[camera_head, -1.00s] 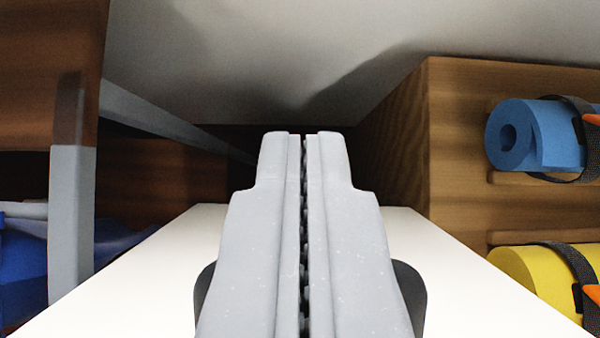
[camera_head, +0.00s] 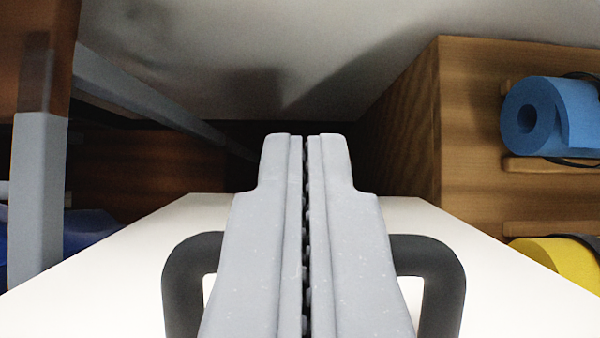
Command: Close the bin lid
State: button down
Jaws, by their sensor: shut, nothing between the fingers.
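A flat white panel, which looks like the bin lid (camera_head: 120,285), spreads under my gripper across the lower part of the view. A dark grey bar handle (camera_head: 440,280) shows on both sides of my gripper, bent at its corners, over the white panel. My gripper (camera_head: 305,140) is shut and empty, pointing forward along the middle of the view. Its fingers hide the middle of the handle and part of the panel. I cannot tell whether the fingers touch the handle or the panel, or how far the lid is open.
A wooden rack (camera_head: 470,130) stands at the right with a blue roll (camera_head: 550,115) and a yellow roll (camera_head: 555,262) on it. At the left is a grey metal post (camera_head: 38,200) before a brown wooden unit. A pale grey wall (camera_head: 300,50) fills the back.

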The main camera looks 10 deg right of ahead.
jog(key=shift+s+a+f, duration=0.1)
jog(key=shift+s+f, duration=0.05)
jog(key=shift+s, duration=0.1)
jog(key=shift+a, duration=0.4)
jog(key=shift+s+d+t+b, duration=0.25)
jog(key=shift+s+t+b, duration=0.25)
jog(key=shift+s+b, duration=0.15)
jog(key=shift+s, duration=0.15)
